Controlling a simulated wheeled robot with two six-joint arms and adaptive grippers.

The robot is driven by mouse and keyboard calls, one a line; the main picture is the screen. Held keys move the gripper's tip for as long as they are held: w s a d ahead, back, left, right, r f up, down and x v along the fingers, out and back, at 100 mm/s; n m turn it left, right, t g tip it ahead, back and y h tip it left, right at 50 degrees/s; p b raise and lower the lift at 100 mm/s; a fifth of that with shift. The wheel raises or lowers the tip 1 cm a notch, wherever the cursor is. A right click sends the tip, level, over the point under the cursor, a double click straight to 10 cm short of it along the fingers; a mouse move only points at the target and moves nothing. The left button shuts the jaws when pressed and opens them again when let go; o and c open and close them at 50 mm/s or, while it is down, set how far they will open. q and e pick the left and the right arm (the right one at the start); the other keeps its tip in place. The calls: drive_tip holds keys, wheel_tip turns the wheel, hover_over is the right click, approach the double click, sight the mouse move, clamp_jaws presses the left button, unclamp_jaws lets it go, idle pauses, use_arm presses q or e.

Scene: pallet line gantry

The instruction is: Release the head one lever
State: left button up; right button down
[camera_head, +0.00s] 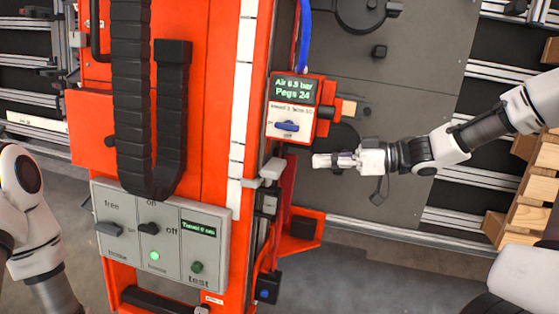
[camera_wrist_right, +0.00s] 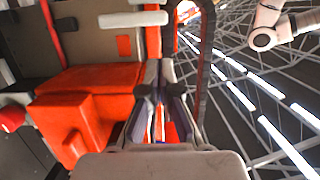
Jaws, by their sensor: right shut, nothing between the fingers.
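No lever is legibly marked as head one. A pale grey lever-like handle (camera_head: 270,170) sticks out from the right side of the orange column (camera_head: 185,110), below the display box. My right gripper (camera_head: 316,160) is to the right of this handle, shut and empty, pointing left with a gap between them. In the right wrist view the closed fingers (camera_wrist_right: 160,75) point at orange parts, and a pale bar (camera_wrist_right: 133,19) lies crosswise beyond them; I cannot tell if it is the same handle. My left arm shows at the left edge, its gripper out of frame.
A grey control panel (camera_head: 165,282) with switches and a green light is at lower left. Wooden pallets (camera_head: 530,213) stand at right. A black cable chain (camera_head: 131,90) hangs down the column.

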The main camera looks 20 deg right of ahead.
sight(280, 170)
drive_tip(key=b+x, duration=0.2)
drive_tip(key=x, duration=0.8)
drive_tip(key=shift+s+r, duration=0.1)
drive_tip(key=shift+s, duration=0.05)
drive_tip(key=shift+b, duration=0.3)
